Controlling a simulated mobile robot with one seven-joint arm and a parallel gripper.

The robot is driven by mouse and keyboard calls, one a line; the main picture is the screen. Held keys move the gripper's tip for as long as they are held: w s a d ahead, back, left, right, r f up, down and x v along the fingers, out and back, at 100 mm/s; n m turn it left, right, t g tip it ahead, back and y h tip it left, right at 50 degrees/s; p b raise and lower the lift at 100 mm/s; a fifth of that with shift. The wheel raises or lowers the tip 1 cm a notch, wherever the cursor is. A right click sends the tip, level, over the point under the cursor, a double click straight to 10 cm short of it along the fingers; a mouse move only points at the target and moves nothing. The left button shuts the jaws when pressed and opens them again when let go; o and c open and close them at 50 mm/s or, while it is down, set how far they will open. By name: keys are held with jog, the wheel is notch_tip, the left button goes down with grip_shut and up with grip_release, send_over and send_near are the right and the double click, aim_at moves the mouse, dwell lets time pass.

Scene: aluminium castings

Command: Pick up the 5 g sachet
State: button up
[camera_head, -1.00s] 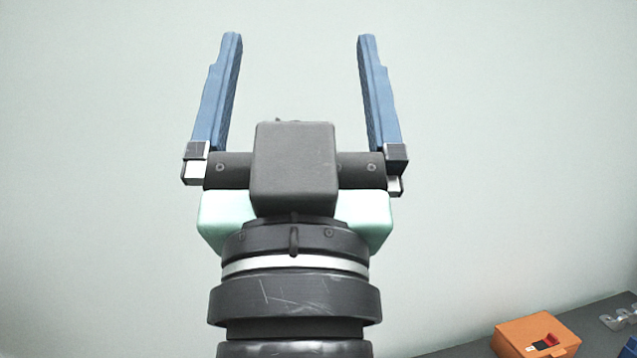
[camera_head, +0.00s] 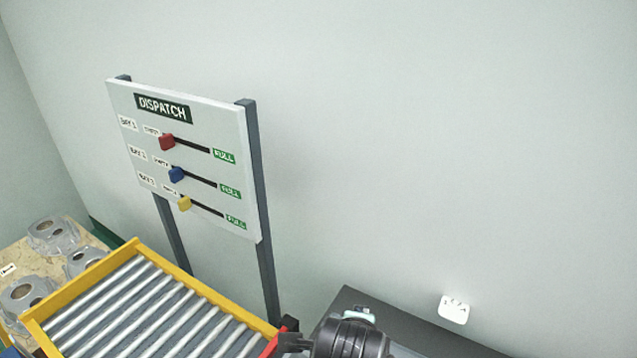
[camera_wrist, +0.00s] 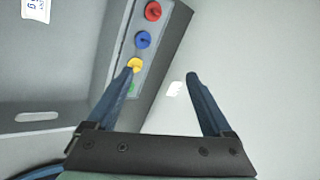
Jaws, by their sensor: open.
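I cannot make out the 5 g sachet for certain in either view. My gripper (camera_wrist: 162,78) is open and empty in the wrist view, its two blue fingers spread apart. Between and beyond the fingers is a pale wall with a small white tag (camera_wrist: 174,88). The left fingertip overlaps a yellow knob in the picture; I cannot tell whether they touch. In the head view the fingers do not show.
A dispatch board (camera_head: 190,160) with red, blue and yellow sliders stands behind a yellow-framed roller conveyor (camera_head: 135,243). Grey castings (camera_head: 55,235) lie at left. A dark surface (camera_head: 345,297) is at lower right. The wrist view shows a knob strip (camera_wrist: 150,65) beside a grey slotted panel (camera_wrist: 60,70).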

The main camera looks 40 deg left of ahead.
jog(key=s+f+m+g+h, duration=0.1)
jog(key=s+f+g, duration=0.1)
jog(key=s+f, duration=0.2)
jog(key=s+d+f+m+g+h, duration=0.1)
jog(key=s+f+g, duration=0.1)
jog(key=s+f, duration=0.3)
jog(key=s+f+m+g, duration=0.2)
jog(key=s+f, duration=0.2)
jog(key=f, duration=0.4)
jog(key=shift+s+d+f+h, duration=0.15)
jog(key=shift+s+d+h, duration=0.05)
jog(key=shift+h, duration=0.2)
jog(key=shift+w+d+f+p, duration=0.1)
jog(key=shift+f+p, duration=0.25)
jog(key=shift+f, duration=1.3)
jog(key=shift+d+f+p, duration=0.1)
jog(key=shift+f+p, duration=0.2)
jog(key=shift+f, duration=1.3)
grip_shut()
